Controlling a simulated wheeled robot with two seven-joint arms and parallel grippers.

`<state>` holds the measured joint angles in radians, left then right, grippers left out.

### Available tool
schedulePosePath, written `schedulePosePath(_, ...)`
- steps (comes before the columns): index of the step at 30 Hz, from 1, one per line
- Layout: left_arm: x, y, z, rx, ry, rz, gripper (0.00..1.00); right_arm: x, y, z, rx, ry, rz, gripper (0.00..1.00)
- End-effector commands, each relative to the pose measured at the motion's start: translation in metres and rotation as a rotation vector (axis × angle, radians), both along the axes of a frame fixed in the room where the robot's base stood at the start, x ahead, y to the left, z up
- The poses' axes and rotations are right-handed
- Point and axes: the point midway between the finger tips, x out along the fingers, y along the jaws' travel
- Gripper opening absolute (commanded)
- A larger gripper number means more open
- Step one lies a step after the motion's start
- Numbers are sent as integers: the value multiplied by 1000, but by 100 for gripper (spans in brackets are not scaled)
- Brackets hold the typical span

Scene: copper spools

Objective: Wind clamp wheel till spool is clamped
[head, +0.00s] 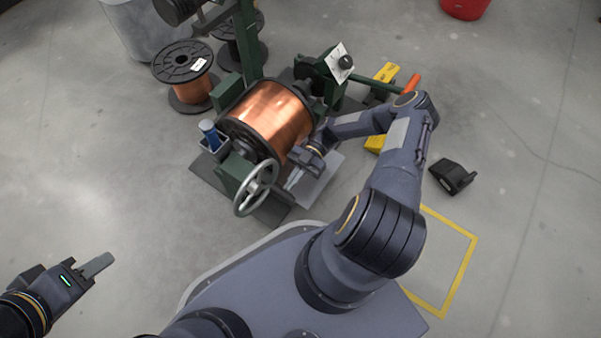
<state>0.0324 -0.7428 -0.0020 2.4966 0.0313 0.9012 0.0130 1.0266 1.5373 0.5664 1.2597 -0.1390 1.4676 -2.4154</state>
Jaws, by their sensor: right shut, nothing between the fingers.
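The copper spool (268,114) lies on its side in the dark green stand, with its black flanges at both ends. The spoked grey clamp wheel (256,188) is at the near end of the stand, in front of the spool. My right gripper (290,184) is shut and empty, just right of the wheel and below the spool's near side. I cannot tell if it touches the wheel. My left gripper (99,264) is far off at lower left over bare floor, and its finger gap cannot be made out. Whether the clamp presses on the spool is hidden.
Another copper spool (187,75) stands on the floor behind left. A blue object (210,133) sits in a holder beside the stand. A black block (454,176) lies on the floor at right, above a yellow floor outline (459,278). A red bucket (465,8) is far back.

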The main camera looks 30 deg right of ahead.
Motion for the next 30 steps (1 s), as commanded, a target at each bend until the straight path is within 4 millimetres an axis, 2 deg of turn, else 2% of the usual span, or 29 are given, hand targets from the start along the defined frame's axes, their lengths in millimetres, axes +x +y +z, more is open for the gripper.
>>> schedulePosePath(10, 0, 0, 0, 0, 0, 0, 36, -3, 11, -10, 27, 8, 2, 0)
schedulePosePath(30, 0, 0, 0, 0, 0, 0, 36, -3, 9, -12, 21, 7, 0, 0)
